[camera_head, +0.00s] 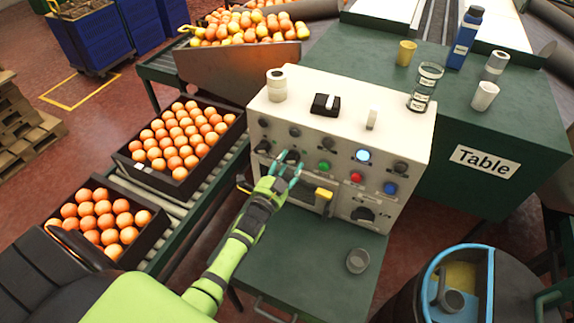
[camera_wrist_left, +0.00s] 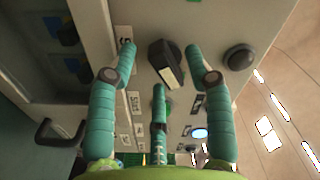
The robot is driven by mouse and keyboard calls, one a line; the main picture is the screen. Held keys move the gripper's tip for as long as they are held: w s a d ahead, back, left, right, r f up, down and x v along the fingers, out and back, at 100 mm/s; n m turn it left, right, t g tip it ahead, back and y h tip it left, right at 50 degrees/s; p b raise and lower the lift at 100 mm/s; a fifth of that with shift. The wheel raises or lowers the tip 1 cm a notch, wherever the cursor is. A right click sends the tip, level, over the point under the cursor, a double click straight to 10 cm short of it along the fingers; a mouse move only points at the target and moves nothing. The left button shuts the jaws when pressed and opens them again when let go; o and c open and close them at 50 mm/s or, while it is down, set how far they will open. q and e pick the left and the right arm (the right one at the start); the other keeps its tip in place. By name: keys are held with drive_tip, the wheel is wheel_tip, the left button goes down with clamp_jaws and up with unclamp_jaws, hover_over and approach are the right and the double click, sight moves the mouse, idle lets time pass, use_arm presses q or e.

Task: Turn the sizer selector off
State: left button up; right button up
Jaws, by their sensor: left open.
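The control box (camera_head: 342,128) is a cream panel with several black knobs and coloured buttons on its front. My left gripper (camera_head: 289,162) is at the left part of this front, with its teal fingers spread open. In the left wrist view, a black selector knob (camera_wrist_left: 172,62) with a pale pointer mark lies between the open fingers (camera_wrist_left: 160,60), which look apart from it. The pointer slants in that view. A label beside it is partly hidden by a finger, so I cannot read its full name. My right gripper is not in view.
Crates of oranges (camera_head: 120,160) stand on the roller conveyor (camera_head: 200,185) at left. A cup, tape roll (camera_head: 276,88) and small items sit on the box top. A green table (camera_head: 530,118) with bottles stands at right. A metal cup (camera_head: 358,261) sits on the lower green surface.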

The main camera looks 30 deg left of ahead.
use_arm(q)
clamp_jaws()
drive_tip(key=n, duration=0.8)
drive_tip(key=n+p, duration=0.1)
drive_tip(key=n, duration=0.2)
drive_tip(key=shift+d+r+n, duration=0.1)
drive_tip(key=shift+d+n, duration=0.2)
drive_tip(key=shift+n, duration=0.1)
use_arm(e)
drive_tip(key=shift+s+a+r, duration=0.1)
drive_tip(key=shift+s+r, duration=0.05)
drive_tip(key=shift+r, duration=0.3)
use_arm(q)
unclamp_jaws()
